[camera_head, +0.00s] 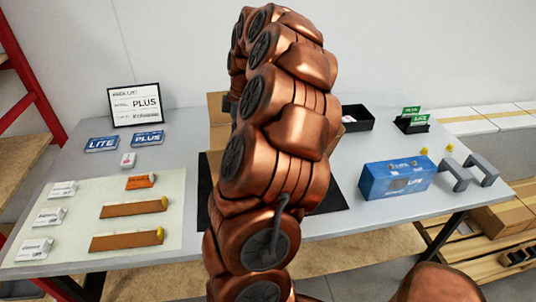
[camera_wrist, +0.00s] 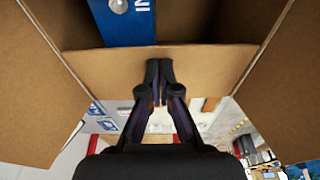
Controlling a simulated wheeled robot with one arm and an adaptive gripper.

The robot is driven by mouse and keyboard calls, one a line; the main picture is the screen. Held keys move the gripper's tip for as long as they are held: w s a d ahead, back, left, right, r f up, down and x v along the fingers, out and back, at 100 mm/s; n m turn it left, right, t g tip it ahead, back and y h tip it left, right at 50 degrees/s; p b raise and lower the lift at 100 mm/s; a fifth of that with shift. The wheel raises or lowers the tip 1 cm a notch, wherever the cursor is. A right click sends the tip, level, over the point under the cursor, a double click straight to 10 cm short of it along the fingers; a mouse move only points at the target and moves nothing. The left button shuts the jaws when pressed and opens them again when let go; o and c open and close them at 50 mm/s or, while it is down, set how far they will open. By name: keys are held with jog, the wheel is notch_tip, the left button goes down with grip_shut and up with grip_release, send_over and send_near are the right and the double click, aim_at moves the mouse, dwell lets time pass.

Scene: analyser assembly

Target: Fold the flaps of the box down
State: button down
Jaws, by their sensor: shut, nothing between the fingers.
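The cardboard box (camera_head: 217,104) stands on the table behind my copper arm, which hides most of it in the head view. In the wrist view its near flap (camera_wrist: 150,68) lies across the middle, with side flaps spread out at left (camera_wrist: 35,110) and right (camera_wrist: 285,95). A blue item with white lettering (camera_wrist: 125,25) is inside the box. My gripper (camera_wrist: 160,65) is shut and empty, its fingertips over or against the near flap; I cannot tell whether they touch. The gripper is hidden in the head view.
A black mat (camera_head: 333,195) lies under the box area. A blue box (camera_head: 397,179) and grey handles (camera_head: 468,172) are at right, with a black tray (camera_head: 357,118) behind. A pale mat (camera_head: 80,215) with brown bars is at left. The table (camera_head: 195,245) is clear near its front edge.

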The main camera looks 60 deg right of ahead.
jog(key=shift+r, duration=0.1)
notch_tip(320, 180, up, 7)
jog(key=p, duration=0.2)
jog(key=shift+r, duration=0.15)
dwell(0.6)
